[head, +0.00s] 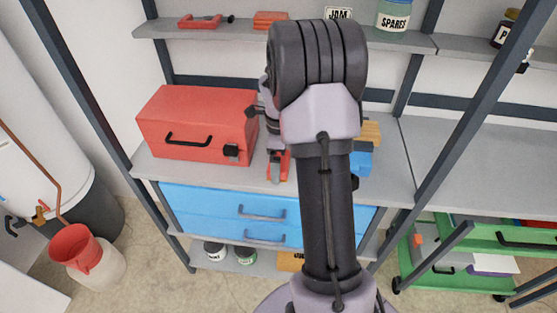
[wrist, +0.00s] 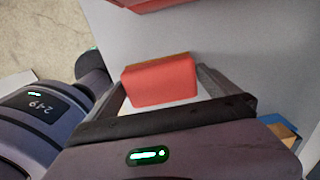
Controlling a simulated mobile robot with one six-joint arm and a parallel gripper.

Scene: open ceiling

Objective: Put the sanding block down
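The sanding block (wrist: 160,84) is a red block with a thin tan-brown layer along its far edge. It sits between the two fingertips in the wrist view, and my gripper (wrist: 162,72) appears shut on it. In the head view my gripper (head: 277,168) points down at the front part of the grey shelf (head: 393,190), just right of the red toolbox (head: 196,112). Only a small red part of the block shows there, behind a finger. I cannot tell whether the block touches the shelf.
A tan and blue item (head: 362,160) lies just right of my arm, partly hidden. Blue drawers (head: 215,207) are below the shelf. An upper shelf (head: 215,30) holds red items and jars. The shelf to the right (head: 460,165) is clear. A green cart (head: 455,283) stands lower right.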

